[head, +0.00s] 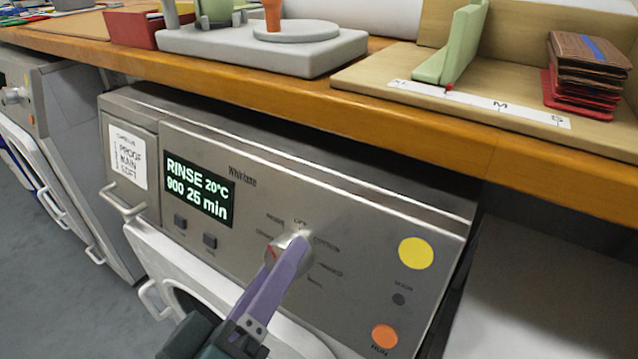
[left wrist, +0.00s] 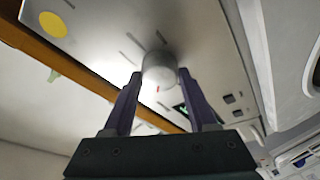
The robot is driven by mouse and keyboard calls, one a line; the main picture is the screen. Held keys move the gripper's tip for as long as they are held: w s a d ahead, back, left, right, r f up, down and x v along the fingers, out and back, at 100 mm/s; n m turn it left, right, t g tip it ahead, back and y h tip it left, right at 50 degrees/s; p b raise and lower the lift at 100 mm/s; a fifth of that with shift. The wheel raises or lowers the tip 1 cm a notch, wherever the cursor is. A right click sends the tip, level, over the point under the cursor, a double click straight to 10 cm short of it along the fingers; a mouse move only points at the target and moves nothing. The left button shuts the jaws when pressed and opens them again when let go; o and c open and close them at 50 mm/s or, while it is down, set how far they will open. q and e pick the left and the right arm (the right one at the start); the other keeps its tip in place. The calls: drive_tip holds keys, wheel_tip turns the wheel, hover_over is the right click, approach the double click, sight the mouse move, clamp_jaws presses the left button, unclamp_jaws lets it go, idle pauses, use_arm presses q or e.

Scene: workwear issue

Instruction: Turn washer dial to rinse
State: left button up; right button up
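The washer (head: 230,140) has a grey metal front panel. Its display (head: 198,190) reads "RINSE 20°C 900 25 min". The round silver dial (head: 284,246) sits right of the display with printed labels around it and a red mark on its left side. My left gripper (head: 288,256) reaches up to it from below, with purple fingers. In the left wrist view the dial (left wrist: 160,69) lies between the two fingertips, which appear to touch its sides. The fingers hide part of the dial and some labels. My right gripper is not in view.
A yellow disc (head: 416,253) and an orange button (head: 384,336) are right of the dial. Two square buttons sit under the display. A wooden counter (head: 400,125) overhangs the panel from above. A white door with a handle (head: 153,299) is below. Another machine (head: 60,140) stands left.

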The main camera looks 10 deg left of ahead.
use_arm(q)
drive_tip(key=o, duration=0.4)
drive_tip(key=s, duration=0.3)
drive_tip(key=s+a+p, duration=0.1)
drive_tip(key=s, duration=0.5)
drive_tip(key=shift+s+a+r, duration=0.15)
drive_tip(key=shift+s+r, duration=0.25)
